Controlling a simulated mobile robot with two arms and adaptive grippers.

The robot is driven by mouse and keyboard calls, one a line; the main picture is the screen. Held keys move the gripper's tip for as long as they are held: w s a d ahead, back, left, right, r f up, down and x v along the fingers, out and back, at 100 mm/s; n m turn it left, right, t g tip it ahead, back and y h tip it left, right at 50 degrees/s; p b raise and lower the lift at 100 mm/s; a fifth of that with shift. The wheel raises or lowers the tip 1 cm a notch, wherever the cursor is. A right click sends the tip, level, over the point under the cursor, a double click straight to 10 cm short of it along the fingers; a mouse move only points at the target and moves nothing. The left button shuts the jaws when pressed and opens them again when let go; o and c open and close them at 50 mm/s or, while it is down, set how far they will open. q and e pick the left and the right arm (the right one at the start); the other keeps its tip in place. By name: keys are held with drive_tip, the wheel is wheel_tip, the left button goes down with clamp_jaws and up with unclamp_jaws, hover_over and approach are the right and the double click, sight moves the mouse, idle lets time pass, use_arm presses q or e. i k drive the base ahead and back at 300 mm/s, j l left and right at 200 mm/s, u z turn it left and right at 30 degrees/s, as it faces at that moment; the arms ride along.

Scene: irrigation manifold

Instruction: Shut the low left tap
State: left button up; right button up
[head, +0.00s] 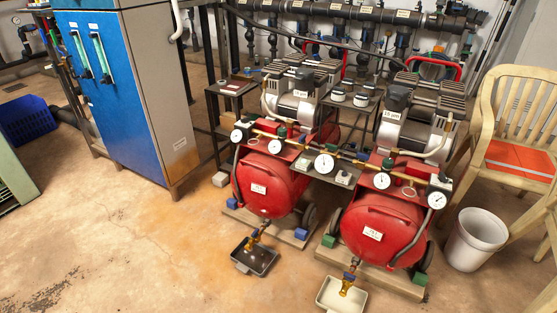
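Two small brass taps hang low at the front of two red tanks. The low left tap (253,238) is below the left red tank (268,187), above a dark tray (262,263) on the floor. The low right tap (348,281) is below the right red tank (380,230), above a pale tray (331,296). The handles are too small to tell whether either tap is open or shut. Neither of my grippers is in view.
Pressure gauges (324,164) line a brass pipe above the tanks. Wheel chocks (300,233) sit by the tanks. A blue cabinet (130,95) stands left, a white bucket (475,240) and wooden chair (517,125) right. The floor (130,245) at front left is clear.

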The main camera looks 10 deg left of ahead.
sight(255, 234)
drive_tip(key=i+j+z, duration=0.1)
drive_tip(key=i+j, duration=0.5)
drive_tip(key=i, duration=0.2)
drive_tip(key=i+j, duration=0.7)
drive_tip(key=k+j, duration=0.1)
drive_tip(key=j, duration=0.25)
drive_tip(key=z, duration=0.05)
